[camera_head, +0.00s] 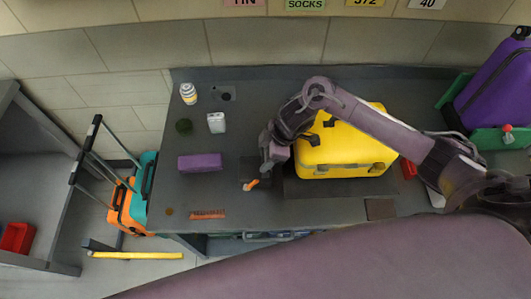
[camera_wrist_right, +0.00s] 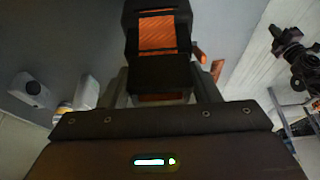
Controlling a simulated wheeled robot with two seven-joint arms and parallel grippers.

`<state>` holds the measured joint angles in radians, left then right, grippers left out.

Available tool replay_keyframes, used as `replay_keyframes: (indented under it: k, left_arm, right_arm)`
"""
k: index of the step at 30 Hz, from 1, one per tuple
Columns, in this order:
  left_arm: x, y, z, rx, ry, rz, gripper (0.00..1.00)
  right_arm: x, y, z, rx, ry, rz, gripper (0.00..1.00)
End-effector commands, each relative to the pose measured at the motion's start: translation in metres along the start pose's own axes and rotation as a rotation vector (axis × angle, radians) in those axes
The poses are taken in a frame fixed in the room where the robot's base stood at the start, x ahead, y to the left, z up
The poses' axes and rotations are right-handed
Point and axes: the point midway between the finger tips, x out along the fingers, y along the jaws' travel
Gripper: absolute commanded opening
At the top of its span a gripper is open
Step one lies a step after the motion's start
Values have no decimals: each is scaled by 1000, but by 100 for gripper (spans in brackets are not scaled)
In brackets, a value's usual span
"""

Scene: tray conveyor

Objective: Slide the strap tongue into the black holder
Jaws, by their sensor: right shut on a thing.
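My right gripper (camera_head: 262,172) points down over the dark table, just left of the yellow suitcase (camera_head: 352,155). A small orange piece (camera_head: 251,184) with a pale end shows at its tip. In the right wrist view, the gripper (camera_wrist_right: 160,76) is shut on a black block (camera_wrist_right: 160,73). Beyond it, a ribbed orange strip (camera_wrist_right: 157,33) shows within a black frame (camera_wrist_right: 153,7); I take these for the strap tongue and the holder, but cannot tell how far one is inside the other. My left gripper is not in view.
A purple box (camera_head: 200,162), a white container (camera_head: 216,123), a white jar (camera_head: 188,93) and a dark green round thing (camera_head: 184,126) are on the table's left. An orange strip (camera_head: 208,214) lies near the front edge. A purple suitcase (camera_head: 495,88) stands at the right.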

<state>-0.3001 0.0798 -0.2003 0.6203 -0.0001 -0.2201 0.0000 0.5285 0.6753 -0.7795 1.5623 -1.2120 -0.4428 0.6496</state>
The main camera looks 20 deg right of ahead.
Motion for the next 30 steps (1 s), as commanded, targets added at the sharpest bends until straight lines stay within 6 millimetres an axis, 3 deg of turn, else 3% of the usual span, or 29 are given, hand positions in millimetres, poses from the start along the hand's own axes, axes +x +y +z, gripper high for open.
replay_keyframes:
  k: [1,2,8,17,30]
  left_arm:
    - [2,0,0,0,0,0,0]
    - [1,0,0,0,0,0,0]
    - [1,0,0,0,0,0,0]
    - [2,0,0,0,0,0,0]
    - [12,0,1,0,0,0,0]
  right_arm:
    - [2,0,1,0,0,0,32]
    - [2,0,1,0,0,0,57]
    - [1,0,0,0,0,0,81]
    - [-2,0,1,0,0,0,81]
    - [-66,1,1,-1,0,2,81]
